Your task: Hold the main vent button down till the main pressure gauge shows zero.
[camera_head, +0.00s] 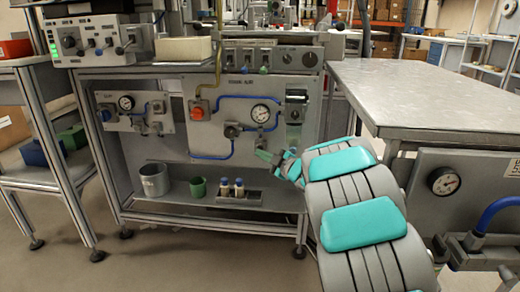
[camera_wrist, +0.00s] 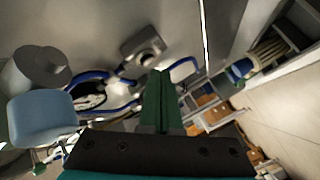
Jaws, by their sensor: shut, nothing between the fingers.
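The main panel (camera_head: 226,85) carries a round white-faced gauge (camera_head: 260,113); its needle is too small to read. In the wrist view the gauge (camera_wrist: 90,98) is dark and partly hidden by blue tubing. A grey block with a round front (camera_head: 232,130) sits lower left of the gauge and looks like the vent button, but no label is readable. It also shows in the wrist view (camera_wrist: 143,50), beyond the fingertips. My gripper (camera_head: 263,154) is shut and empty, below the gauge and to the right of that block. Its green fingers (camera_wrist: 160,75) appear apart from the block.
A filter with a pale bowl (camera_head: 294,135) hangs close right of my gripper; its bowl (camera_wrist: 40,115) is large in the wrist view. A red valve knob (camera_head: 198,113) and a smaller gauge panel (camera_head: 126,103) are left. A metal table (camera_head: 430,95) stands right.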

